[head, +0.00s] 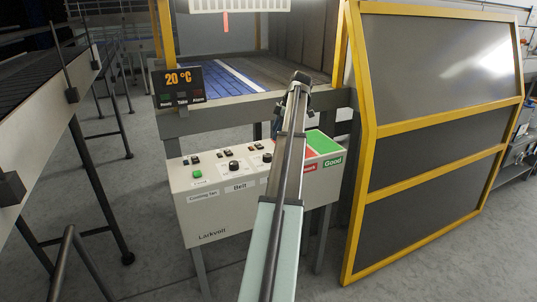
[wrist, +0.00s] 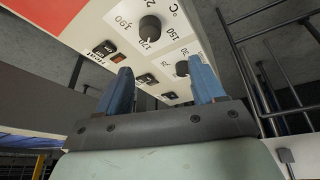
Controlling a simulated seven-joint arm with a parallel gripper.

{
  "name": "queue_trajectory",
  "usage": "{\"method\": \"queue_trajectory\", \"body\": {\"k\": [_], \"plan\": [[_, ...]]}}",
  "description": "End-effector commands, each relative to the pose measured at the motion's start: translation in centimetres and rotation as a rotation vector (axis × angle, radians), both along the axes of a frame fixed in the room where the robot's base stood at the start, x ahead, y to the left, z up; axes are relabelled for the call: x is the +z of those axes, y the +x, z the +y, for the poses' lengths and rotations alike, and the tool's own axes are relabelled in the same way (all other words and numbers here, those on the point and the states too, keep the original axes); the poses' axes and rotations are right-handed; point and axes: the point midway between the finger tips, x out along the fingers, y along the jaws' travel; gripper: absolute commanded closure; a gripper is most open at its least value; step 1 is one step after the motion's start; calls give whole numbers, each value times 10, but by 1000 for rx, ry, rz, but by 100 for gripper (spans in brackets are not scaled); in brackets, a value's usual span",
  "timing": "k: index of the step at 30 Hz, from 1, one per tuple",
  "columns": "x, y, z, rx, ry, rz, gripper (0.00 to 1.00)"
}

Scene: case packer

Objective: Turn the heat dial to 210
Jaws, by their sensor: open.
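The heat dial (wrist: 150,28) is a round black knob on a white panel face with a °C mark and temperature figures around it. It is upright to no view; its pointer setting is too small to read surely. My gripper (wrist: 160,65) has two blue fingers spread apart with nothing between them. The dial lies beyond the fingertips, apart from them. In the head view my arm crosses the control box (head: 215,232) and hides part of its panel; I cannot make out the heat dial there. The display (head: 181,84) reads 20 °C.
A second black knob (wrist: 182,68) is close to the right finger. Rocker switches (wrist: 104,48) sit beside the heat dial. In the head view, a belt knob (head: 234,166) and a green pad (head: 323,143) are on the box. A yellow-framed guard (head: 430,110) stands at right.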

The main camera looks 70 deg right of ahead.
Motion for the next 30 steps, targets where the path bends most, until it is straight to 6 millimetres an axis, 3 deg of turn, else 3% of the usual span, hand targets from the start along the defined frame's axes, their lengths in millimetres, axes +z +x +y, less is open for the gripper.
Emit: {"method": "queue_trajectory", "body": {"k": [1,3,8,30], "plan": [[7,-5,-13,-2,-1,-3,32],[11,-10,-18,-2,-1,-6,32],[5,-9,-19,-1,-1,-8,32],[-101,34,-7,-2,-1,-7,32]]}}
